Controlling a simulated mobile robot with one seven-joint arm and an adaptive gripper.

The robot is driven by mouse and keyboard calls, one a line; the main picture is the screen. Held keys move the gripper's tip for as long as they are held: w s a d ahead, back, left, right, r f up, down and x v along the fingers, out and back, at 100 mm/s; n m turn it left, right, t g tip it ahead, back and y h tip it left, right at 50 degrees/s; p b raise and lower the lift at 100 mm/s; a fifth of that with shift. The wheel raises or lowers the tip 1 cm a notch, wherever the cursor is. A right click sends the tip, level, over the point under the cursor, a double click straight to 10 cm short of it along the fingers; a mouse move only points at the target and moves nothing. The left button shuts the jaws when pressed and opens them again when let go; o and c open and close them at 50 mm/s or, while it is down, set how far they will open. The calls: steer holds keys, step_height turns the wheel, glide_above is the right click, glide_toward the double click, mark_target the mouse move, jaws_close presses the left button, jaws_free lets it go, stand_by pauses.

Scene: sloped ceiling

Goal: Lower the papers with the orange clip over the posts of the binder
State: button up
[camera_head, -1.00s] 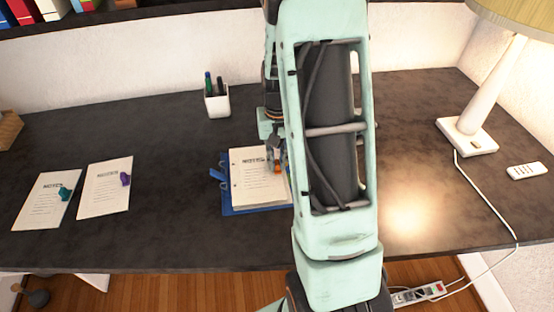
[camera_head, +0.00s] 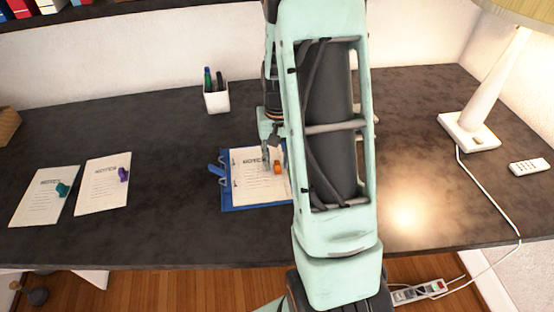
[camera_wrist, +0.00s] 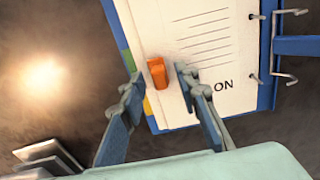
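The white notice papers (camera_head: 250,185) lie flat over the open blue binder (camera_head: 226,195); they also show in the wrist view (camera_wrist: 210,55). The orange clip (camera_wrist: 157,72) sits at the papers' edge away from the posts. The metal posts (camera_wrist: 285,78) curve up along the binder's spine side, and the punched margin of the papers is at them. The posts appear to pass through the holes. My gripper (camera_wrist: 158,76) is open, one finger on each side of the clip with gaps visible. My arm hides the binder's right part in the head view.
Two more paper stacks lie at left, one with a teal clip (camera_head: 62,190), one with a purple clip (camera_head: 123,173). A pen cup (camera_head: 216,98) stands behind the binder. A lamp (camera_head: 470,130) and a remote (camera_head: 529,167) are at right. The desk between is clear.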

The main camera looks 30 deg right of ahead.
step_height(320, 180, up, 12)
stand_by(0.7)
stand_by(0.4)
